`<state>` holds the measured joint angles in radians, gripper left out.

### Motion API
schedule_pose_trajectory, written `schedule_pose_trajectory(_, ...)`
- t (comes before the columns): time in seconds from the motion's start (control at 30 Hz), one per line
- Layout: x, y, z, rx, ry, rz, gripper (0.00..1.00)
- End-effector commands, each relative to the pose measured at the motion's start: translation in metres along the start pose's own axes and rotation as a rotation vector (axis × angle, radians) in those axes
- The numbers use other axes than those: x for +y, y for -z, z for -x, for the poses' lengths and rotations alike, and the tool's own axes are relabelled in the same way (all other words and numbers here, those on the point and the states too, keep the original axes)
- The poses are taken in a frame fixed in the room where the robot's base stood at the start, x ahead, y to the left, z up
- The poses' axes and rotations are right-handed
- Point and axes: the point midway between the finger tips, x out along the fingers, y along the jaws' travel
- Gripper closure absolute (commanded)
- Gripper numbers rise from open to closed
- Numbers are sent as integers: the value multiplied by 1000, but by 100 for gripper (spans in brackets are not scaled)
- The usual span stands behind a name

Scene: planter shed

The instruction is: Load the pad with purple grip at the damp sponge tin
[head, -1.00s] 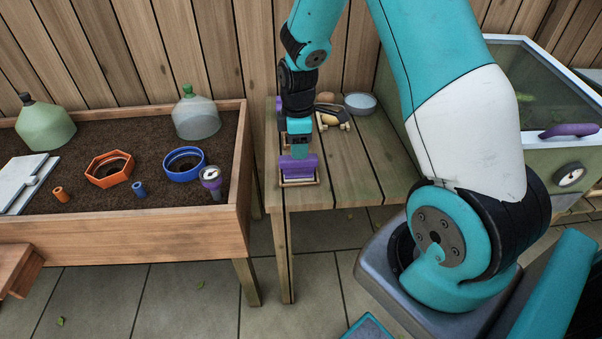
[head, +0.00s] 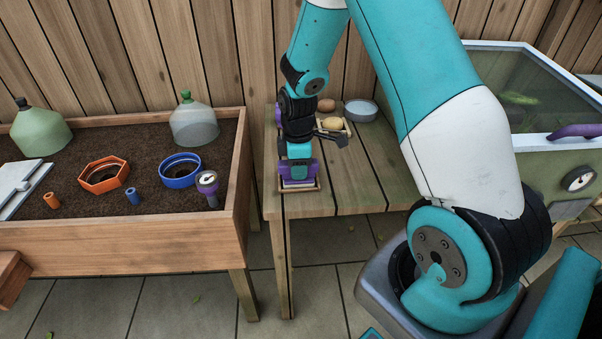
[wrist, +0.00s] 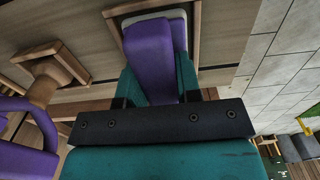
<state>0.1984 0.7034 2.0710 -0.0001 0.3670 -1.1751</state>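The pad with the purple grip (head: 315,172) sits at a shallow wooden frame on the near left of the slatted bench. The wrist view shows its purple grip (wrist: 150,55) and pale pad edge within the frame (wrist: 196,25). My gripper (head: 298,168) is down at this grip, a teal finger on either side of it. Whether the fingers press on it or stand slightly apart is unclear. The round grey tin (head: 361,110), seemingly the damp sponge tin, stands at the back of the bench, right of and behind the gripper.
A wooden holder with a round tan item (head: 331,124) lies between gripper and tin. Another purple-handled thing (wrist: 22,130) is close beside the gripper. The soil bed (head: 110,235) stands left, a glass-topped box (head: 530,80) right. The bench's right front is clear.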

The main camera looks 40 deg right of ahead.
Motion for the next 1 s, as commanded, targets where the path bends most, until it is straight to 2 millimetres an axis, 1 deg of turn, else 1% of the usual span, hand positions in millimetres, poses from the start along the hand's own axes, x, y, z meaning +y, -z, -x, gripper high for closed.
schedule_pose_trajectory(0.17, 0, 0, 6, 0, -1, 0, 97)
schedule_pose_trajectory(0.63, 0, 0, 40, 0, 0, 0, 97)
schedule_pose_trajectory(1.0, 0, 0, 40, 0, 0, -5, 97)
